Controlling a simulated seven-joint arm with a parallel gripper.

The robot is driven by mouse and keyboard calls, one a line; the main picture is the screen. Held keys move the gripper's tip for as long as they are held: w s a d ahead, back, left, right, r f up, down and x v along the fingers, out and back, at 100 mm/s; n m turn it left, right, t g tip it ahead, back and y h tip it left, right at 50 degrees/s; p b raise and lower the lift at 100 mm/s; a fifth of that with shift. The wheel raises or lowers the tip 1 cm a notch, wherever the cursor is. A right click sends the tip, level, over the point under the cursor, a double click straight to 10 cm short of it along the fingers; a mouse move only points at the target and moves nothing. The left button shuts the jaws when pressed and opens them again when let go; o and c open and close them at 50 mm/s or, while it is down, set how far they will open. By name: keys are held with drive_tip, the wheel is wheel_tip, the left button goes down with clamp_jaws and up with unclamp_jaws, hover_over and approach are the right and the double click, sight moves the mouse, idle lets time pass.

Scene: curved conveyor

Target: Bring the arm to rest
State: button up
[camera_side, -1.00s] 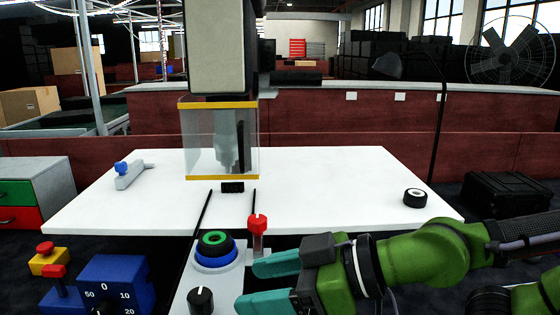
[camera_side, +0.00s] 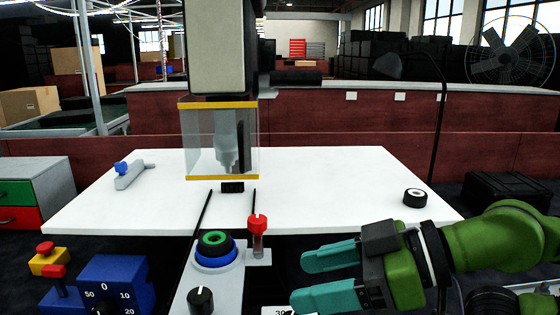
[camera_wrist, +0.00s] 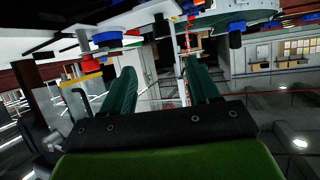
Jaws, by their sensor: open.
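My gripper (camera_side: 326,277) is at the lower right of the side view, with two teal fingers spread apart and nothing between them. It is to the right of the control panel and apart from the red-topped lever (camera_side: 257,225). In the wrist view the two dark green fingers of my gripper (camera_wrist: 157,92) also stand apart with empty space between them. My green arm comes in from the right edge of the side view.
A grey panel carries a green and blue button (camera_side: 215,247) and a black knob (camera_side: 200,300). A blue dial box (camera_side: 117,283) stands at lower left. The white table (camera_side: 330,190) holds a black and white roll (camera_side: 414,198) and a clear-walled machine (camera_side: 219,140).

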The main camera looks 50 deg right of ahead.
drive_tip(key=w+d+f+m+g+h, duration=0.2)
drive_tip(key=d+m, duration=0.3)
drive_tip(key=d, duration=0.3)
drive_tip(key=w+d+f+m+g+h, duration=0.2)
drive_tip(key=d+f+m, duration=0.3)
drive_tip(key=d, duration=0.4)
drive_tip(key=shift+w+h, duration=0.3)
drive_tip(key=shift+w, duration=0.1)
